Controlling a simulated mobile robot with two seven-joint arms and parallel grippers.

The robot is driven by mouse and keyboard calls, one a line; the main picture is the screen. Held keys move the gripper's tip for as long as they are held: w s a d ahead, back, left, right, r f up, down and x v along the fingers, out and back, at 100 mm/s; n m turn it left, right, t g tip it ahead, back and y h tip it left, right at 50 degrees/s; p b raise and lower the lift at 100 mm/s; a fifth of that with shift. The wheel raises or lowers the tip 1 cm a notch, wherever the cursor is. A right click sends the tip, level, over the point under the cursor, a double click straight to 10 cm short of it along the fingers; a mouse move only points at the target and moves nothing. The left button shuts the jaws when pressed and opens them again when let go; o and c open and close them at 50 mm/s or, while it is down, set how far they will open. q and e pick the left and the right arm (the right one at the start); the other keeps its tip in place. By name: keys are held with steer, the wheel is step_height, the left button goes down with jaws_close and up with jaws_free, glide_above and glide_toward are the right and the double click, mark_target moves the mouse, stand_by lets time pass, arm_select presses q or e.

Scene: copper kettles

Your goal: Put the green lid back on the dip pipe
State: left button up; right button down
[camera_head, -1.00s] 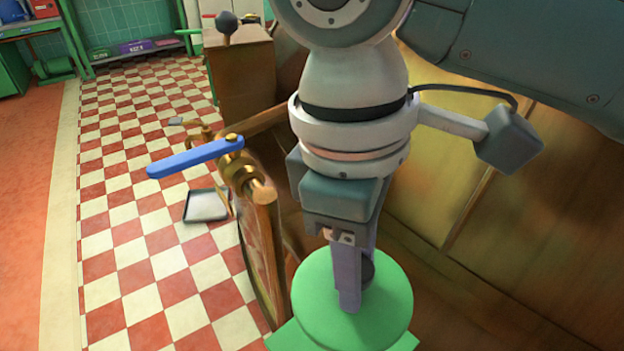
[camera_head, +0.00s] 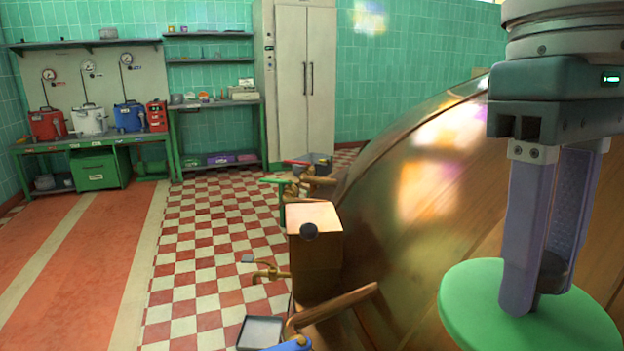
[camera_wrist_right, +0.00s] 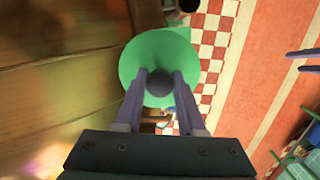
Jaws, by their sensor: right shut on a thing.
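The green lid (camera_head: 475,312) is a round disc with a dark knob on top. My right gripper (camera_head: 535,295) is shut on the lid's knob and holds it at the lower right of the head view, in front of the big copper kettle. In the right wrist view the lid (camera_wrist_right: 135,62) shows with its dark knob (camera_wrist_right: 160,82) between the two fingers of the gripper (camera_wrist_right: 160,88). I cannot make out the dip pipe for sure in either view.
The copper kettle (camera_head: 410,215) fills the right side. A wooden box (camera_head: 315,262) with a dark ball knob and copper pipes stand beside it. A tray (camera_head: 260,333) lies on the checkered floor. Workbenches (camera_head: 90,140) and a pale cabinet (camera_head: 307,75) stand at the back.

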step_height(320, 180, up, 16)
steer(key=d+m+p, duration=0.2)
steer(key=m+p, duration=0.2)
steer(key=p, duration=0.4)
step_height(320, 180, up, 33)
steer(key=p, duration=3.6)
glide_above(561, 309)
steer(key=s, duration=0.6)
arm_select(q)
step_height(561, 309, up, 46)
steer(key=shift+b, duration=0.3)
arm_select(e)
steer(key=shift+w+f+y, duration=0.15)
steer(key=shift+y, duration=0.25)
arm_select(q)
steer(key=shift+f, duration=0.15)
arm_select(e)
steer(key=shift+a+f, duration=0.1)
steer(key=shift+f, duration=0.05)
